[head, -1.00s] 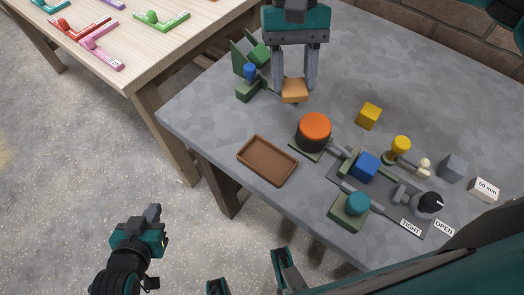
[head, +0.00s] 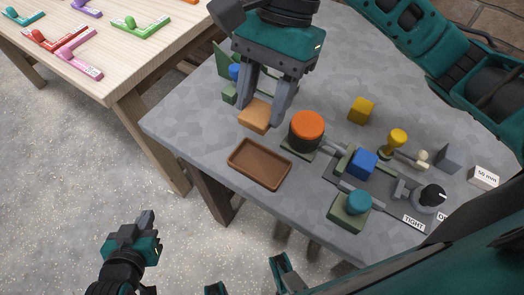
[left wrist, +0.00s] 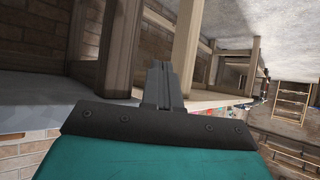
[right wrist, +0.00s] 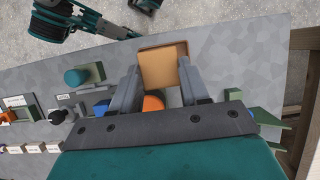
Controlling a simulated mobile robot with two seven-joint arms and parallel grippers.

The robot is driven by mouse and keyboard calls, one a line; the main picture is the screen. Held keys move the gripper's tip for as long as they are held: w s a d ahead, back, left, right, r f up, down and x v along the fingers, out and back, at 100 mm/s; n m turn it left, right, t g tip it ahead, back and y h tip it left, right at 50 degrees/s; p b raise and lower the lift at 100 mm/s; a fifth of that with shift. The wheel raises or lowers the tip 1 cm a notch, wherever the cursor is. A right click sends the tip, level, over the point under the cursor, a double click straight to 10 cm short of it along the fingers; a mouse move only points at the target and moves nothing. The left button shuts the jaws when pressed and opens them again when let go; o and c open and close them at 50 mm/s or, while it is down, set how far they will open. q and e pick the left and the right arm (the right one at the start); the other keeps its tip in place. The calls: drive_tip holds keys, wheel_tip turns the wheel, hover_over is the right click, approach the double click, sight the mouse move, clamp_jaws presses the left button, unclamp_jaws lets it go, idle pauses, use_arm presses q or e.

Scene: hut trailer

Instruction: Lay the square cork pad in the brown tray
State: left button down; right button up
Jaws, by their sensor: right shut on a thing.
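The square cork pad (head: 256,115) is orange-tan and sits between the fingertips of my right gripper (head: 260,113). In the right wrist view the pad (right wrist: 163,66) lies flat between the fingers. It seems to be above the table, just behind the brown tray. The brown tray (head: 259,164) is a shallow, empty rectangle near the table's front left edge.
An orange-topped round button (head: 306,128) stands close right of the tray. A fixture with a blue block (head: 362,163), a teal knob (head: 358,202) and a yellow cube (head: 361,110) are further right. A green holder (head: 224,62) is behind my right gripper. A wooden table (head: 90,60) stands left.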

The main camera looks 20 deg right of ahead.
sight(259, 166)
wheel_tip(259, 166, down, 14)
drive_tip(key=shift+r+b, duration=0.1)
drive_tip(key=shift+b, duration=0.55)
drive_tip(key=o, duration=1.1)
drive_tip(key=shift+r, duration=0.15)
drive_tip(key=v, duration=1.1)
drive_tip(key=shift+w+d+r+p, duration=0.1)
drive_tip(key=shift+r+p, duration=0.25)
drive_tip(key=shift+r, duration=0.05)
